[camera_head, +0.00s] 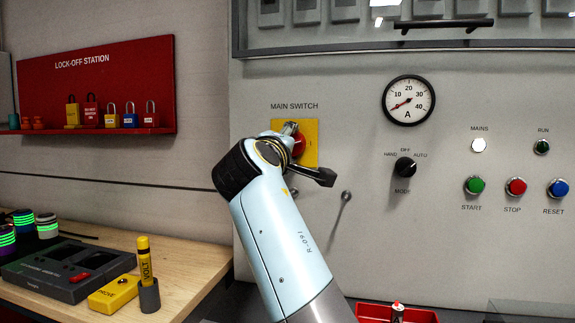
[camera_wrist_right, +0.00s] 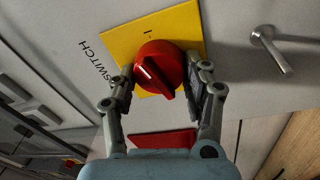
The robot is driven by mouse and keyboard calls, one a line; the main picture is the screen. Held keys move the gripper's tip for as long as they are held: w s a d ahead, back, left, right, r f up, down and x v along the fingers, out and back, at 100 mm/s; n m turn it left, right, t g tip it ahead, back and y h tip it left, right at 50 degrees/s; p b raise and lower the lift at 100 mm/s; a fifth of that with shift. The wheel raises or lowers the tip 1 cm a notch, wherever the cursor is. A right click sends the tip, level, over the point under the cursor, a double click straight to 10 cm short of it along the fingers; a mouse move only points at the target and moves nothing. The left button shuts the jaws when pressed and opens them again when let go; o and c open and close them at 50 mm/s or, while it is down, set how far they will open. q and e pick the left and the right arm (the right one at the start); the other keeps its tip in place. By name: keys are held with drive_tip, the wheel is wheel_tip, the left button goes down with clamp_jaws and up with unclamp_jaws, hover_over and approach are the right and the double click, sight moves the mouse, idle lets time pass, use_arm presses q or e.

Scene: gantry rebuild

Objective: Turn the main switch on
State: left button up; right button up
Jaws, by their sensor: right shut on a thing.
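The main switch has a red rotary knob (camera_wrist_right: 153,62) on a yellow plate (camera_wrist_right: 182,24), under the "MAIN SWITCH" lettering in the head view. My right gripper (camera_wrist_right: 165,88) has its fingers on either side of the knob and is shut on it. In the right wrist view a white line on the knob's grip slants toward the picture's upper left, and an "I" mark sits above the knob. In the head view my right arm hides much of the knob (camera_head: 299,145) and the plate (camera_head: 311,130). My left gripper is out of view.
Right of the switch are an ammeter (camera_head: 409,105) with its needle near 0, a mode knob (camera_head: 405,167) and several push buttons. A lever (camera_head: 345,197) sticks out below right. A lock-off station (camera_head: 95,85) hangs at left above a bench (camera_head: 190,262) with a yellow tester.

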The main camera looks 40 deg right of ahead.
drive_tip(key=shift+f+m+g+b, duration=0.2)
drive_tip(key=shift+m+g+b, duration=0.1)
drive_tip(key=shift+m+b, duration=1.5)
drive_tip(key=o, duration=1.2)
drive_tip(key=shift+r, duration=0.15)
drive_tip(key=shift+c, duration=0.2)
